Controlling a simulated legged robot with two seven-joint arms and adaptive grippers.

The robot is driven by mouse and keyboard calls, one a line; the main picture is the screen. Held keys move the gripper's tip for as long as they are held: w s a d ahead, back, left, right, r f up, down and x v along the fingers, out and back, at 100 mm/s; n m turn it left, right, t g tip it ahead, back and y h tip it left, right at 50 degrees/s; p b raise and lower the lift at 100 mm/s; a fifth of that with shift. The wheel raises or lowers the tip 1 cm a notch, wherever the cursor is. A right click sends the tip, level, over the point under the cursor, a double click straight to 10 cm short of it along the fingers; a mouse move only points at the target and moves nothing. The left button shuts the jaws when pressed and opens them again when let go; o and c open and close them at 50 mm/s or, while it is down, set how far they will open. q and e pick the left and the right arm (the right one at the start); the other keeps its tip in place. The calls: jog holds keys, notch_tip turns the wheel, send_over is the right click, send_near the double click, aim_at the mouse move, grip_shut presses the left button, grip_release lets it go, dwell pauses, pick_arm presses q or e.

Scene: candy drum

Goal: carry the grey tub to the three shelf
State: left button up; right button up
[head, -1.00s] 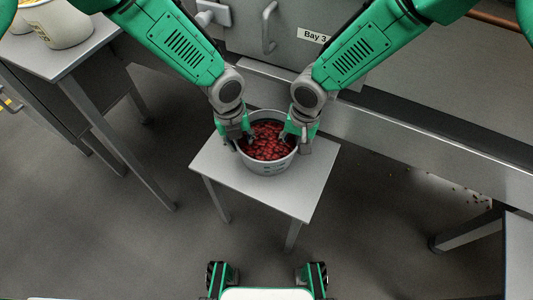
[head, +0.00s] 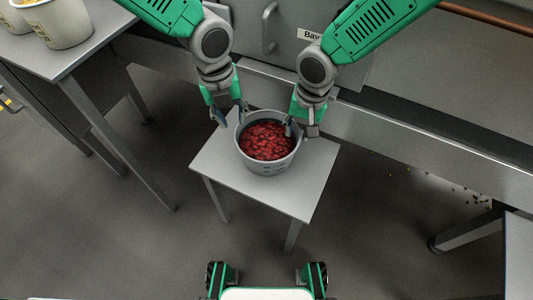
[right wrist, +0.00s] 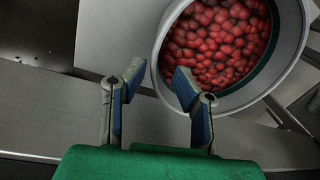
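The grey tub (head: 268,168), filled with red candies, stands upright on a small grey table. It also shows in the right wrist view (right wrist: 292,62), cut off by the frame. My left gripper (head: 231,113) is open and empty at the tub's upper left, one finger close to the rim. My right gripper (head: 301,131) is open at the tub's right side. In the right wrist view its fingers (right wrist: 155,90) are spread apart. One finger overlaps the rim in the picture and the other is outside; I cannot tell whether either touches.
The small table (head: 290,200) has free room in front of the tub. A counter front with a Bay sign (head: 310,34) and a handle (head: 269,28) lies behind. Pale tubs (head: 58,22) stand on a left table (head: 78,55). Another table (head: 517,255) is at right.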

jog(key=r, duration=0.5)
jog(key=shift+s+d+r, duration=0.1)
jog(key=shift+d+r, duration=0.2)
jog(key=shift+r, duration=0.05)
